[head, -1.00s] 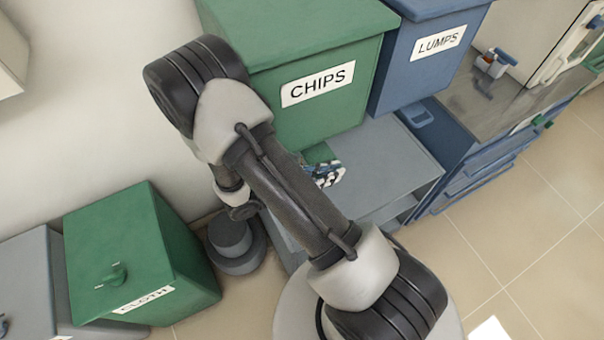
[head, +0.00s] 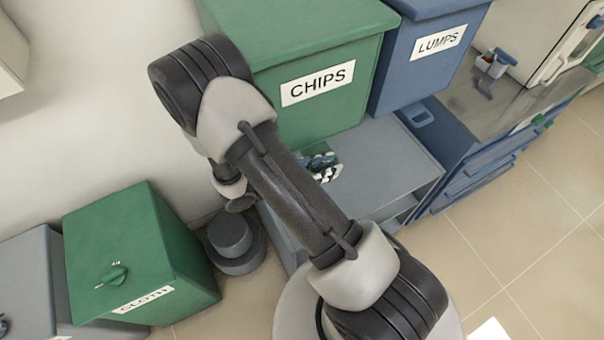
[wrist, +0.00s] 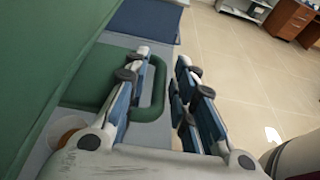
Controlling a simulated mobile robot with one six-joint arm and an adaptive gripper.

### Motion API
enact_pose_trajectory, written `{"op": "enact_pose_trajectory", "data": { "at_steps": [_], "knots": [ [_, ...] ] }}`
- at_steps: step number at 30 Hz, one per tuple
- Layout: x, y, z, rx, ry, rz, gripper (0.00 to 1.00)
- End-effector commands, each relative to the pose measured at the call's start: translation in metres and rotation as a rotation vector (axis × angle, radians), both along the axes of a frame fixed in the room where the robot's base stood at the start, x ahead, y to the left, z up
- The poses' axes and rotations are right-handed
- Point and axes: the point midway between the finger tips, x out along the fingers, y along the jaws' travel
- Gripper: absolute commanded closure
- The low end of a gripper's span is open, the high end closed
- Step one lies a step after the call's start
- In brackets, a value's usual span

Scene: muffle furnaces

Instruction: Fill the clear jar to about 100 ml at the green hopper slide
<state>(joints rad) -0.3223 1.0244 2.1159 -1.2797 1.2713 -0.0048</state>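The green hopper (head: 315,50), labelled CHIPS, stands on a grey bench behind my arm. In the wrist view its green wall (wrist: 50,60) fills the left side. A green loop handle, the slide (wrist: 159,88), projects from under it. My gripper (wrist: 163,57) is open, with the handle's outer bar between its fingers and the left finger overlapping the loop; contact cannot be told. In the head view my gripper (head: 322,167) is mostly hidden behind my arm. A round, pale-rimmed thing with a brownish middle (wrist: 66,130), perhaps the clear jar, shows at lower left.
A blue hopper labelled LUMPS (head: 425,55) stands right of the green one. The grey bench top (head: 385,165) is bare to the right of my gripper. A green CLOTH bin (head: 135,250) stands at left. Open floor (head: 540,240) lies at right.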

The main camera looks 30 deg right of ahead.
Motion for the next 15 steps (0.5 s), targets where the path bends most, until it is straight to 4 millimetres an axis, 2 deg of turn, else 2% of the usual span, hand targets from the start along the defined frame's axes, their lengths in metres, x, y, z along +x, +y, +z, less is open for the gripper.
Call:
{"op": "enact_pose_trajectory", "data": {
  "at_steps": [9,11,15],
  "knots": [
    [0.004,0.004,0.002,0.001,-0.009,0.007,0.66],
    [0.005,0.009,0.003,0.001,-0.011,0.009,0.66],
    [0.004,0.032,0.010,0.003,-0.012,0.013,0.66]
  ]
}}
